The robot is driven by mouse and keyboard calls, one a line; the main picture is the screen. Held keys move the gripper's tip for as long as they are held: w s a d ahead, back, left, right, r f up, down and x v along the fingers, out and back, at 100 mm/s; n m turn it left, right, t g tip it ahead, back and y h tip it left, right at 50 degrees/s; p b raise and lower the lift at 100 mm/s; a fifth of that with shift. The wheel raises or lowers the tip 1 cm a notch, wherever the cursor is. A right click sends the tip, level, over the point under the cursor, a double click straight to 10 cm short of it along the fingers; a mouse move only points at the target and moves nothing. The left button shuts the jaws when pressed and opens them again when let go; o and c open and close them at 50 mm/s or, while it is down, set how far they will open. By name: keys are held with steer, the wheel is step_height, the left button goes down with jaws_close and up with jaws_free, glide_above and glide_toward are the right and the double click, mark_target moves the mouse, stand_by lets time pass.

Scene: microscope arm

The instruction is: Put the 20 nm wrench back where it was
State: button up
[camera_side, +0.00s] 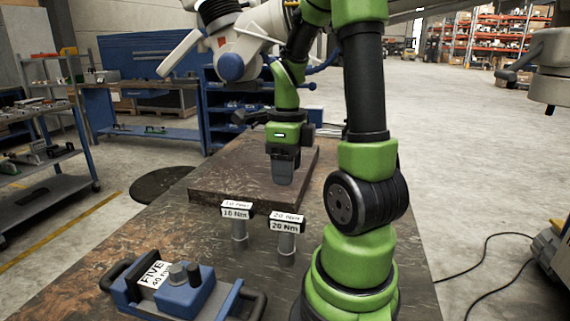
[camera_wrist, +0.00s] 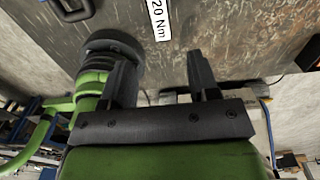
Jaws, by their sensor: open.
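A piece labelled 20 Nm (camera_side: 286,221) with a grey cylindrical body stands upright on the worn table, in front of the raised slab. Its white label also shows at the top edge of the wrist view (camera_wrist: 159,19). I cannot tell whether this piece is the wrench itself or its holder. My gripper (camera_side: 281,180) points down over the raised slab, behind the labelled piece and apart from it. In the wrist view its two dark fingers (camera_wrist: 161,75) are spread, with nothing between them.
A similar piece labelled 10 Nm (camera_side: 238,212) stands just left of the 20 Nm piece. A blue device with dark handles (camera_side: 185,294), marked FIVE and 40 Nm, lies at the front left. The raised slab (camera_side: 225,180) has bare room on its left. My arm's base stands at right.

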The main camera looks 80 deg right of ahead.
steer(key=a+r+n+t+y, duration=0.1)
steer(key=a+r+n+t, duration=0.2)
steer(key=a+n, duration=0.6)
steer(key=a+r+n+t+y, duration=0.1)
steer(key=a+r+n+t, duration=0.3)
steer(key=n, duration=1.9)
steer(key=w+a+r, duration=0.1)
steer(key=a+r, duration=0.2)
steer(key=a, duration=0.2)
steer(key=shift+a+r, duration=0.25)
steer(key=shift+a, duration=0.05)
